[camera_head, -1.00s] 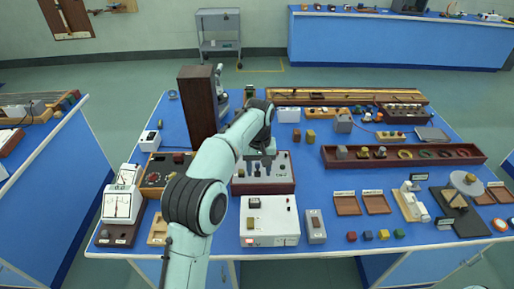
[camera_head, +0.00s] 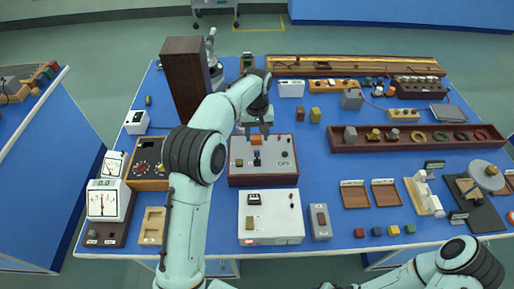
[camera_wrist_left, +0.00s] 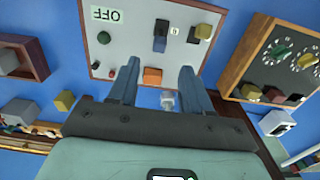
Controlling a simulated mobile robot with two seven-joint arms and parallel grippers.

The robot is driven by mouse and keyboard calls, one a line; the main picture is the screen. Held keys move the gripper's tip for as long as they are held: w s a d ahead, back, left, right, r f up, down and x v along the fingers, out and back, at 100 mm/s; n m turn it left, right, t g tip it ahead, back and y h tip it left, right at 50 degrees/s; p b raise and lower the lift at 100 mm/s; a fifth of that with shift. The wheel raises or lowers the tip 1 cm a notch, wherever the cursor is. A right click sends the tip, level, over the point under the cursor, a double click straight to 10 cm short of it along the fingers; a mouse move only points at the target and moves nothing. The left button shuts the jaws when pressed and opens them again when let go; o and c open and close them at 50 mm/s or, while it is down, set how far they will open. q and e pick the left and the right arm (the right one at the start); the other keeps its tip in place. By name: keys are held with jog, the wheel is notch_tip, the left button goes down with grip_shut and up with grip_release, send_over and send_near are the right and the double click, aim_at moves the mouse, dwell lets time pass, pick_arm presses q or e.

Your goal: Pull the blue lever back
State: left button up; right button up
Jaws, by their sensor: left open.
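The blue lever (camera_head: 257,158) stands upright on the sloped face of a brown-sided control box (camera_head: 262,181). In the left wrist view the blue lever (camera_wrist_left: 160,36) rises from the pale panel (camera_wrist_left: 137,25), ahead of the fingers. My left gripper (camera_head: 258,130) is at the box's far edge. In the wrist view the left gripper (camera_wrist_left: 159,66) is open, its two fingers apart, with an orange block (camera_wrist_left: 153,76) showing between them. The lever is apart from both fingers. My right arm shows at bottom right, its gripper outside the view.
A tall dark wooden block (camera_head: 186,80) stands left of my arm. A white box (camera_head: 271,220) sits in front. Clear blue tabletop lies right of the control box.

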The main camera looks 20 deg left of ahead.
aim_at(257, 152)
pick_arm(q)
notch_tip(257, 152, down, 9)
jog(key=shift+w+r, duration=0.15)
jog(key=shift+r, duration=0.05)
grip_shut()
